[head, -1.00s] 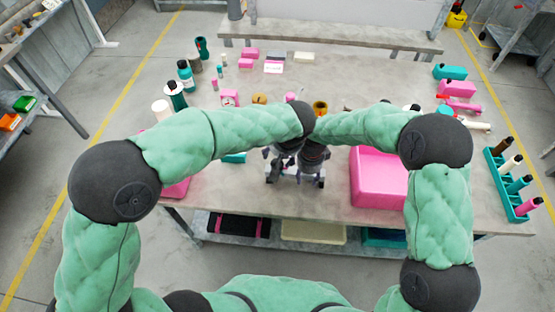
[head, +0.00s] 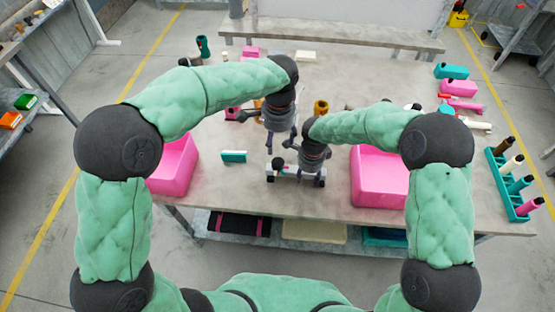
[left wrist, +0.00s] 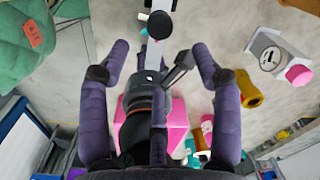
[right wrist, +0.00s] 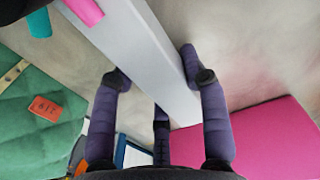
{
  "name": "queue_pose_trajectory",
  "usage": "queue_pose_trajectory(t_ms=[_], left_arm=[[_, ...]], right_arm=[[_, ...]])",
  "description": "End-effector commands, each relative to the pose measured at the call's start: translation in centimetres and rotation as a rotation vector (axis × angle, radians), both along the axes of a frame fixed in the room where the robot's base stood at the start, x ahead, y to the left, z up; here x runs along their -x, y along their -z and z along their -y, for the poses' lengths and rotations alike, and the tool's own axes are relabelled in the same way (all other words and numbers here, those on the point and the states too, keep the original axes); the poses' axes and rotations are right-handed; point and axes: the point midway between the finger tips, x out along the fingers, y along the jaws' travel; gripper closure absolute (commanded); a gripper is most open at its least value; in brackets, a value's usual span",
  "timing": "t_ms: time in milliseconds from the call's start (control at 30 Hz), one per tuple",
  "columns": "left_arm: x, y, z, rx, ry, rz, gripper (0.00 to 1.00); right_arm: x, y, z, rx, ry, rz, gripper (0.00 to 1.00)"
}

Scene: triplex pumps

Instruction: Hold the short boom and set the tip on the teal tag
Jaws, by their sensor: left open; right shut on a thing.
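The short boom looks like a pale grey bar (head: 298,170) near the table's front middle, with dark round ends. In the right wrist view the bar (right wrist: 140,50) runs diagonally between the fingers of my right gripper (right wrist: 158,65), which is shut on it. My left gripper (head: 281,142) is open and empty, just beyond the right one. In the left wrist view the bar with a dark knob (left wrist: 160,24) shows beyond its spread fingers (left wrist: 160,50).
Pink bins stand at the left (head: 175,165) and right (head: 378,180) of the table. A teal rack (head: 512,190) with several bottles is at the right edge. A yellow spool (head: 320,107) lies farther back. The tabletop around the teal piece is mostly clear.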

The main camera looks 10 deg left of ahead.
Motion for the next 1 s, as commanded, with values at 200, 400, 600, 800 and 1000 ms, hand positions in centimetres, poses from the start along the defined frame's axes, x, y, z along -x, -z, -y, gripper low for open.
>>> queue_pose_trajectory(t_ms=[200,400,600,800,1000], left_arm=[[-0.3,-0.4,0.0,0.023,0.135,-0.025,0.36],[-0.3,0.6,0.0,0.028,0.162,-0.032,0.36],[-0.2,3.8,0.0,0.025,0.162,-0.034,0.36],[-0.2,7.5,0.0,0.027,0.160,-0.033,0.36],[-0.3,10.2,0.0,0.027,0.160,-0.031,0.36]], right_arm=[[-0.1,-0.1,0.0,-0.001,0.000,0.002,1.00],[-0.1,-0.1,0.0,-0.001,0.000,0.002,1.00],[-0.1,-0.1,0.0,-0.001,0.000,0.002,1.00],[-0.1,-0.1,0.0,-0.001,0.000,0.002,1.00],[-0.1,-0.1,0.0,-0.001,0.000,0.002,1.00]])
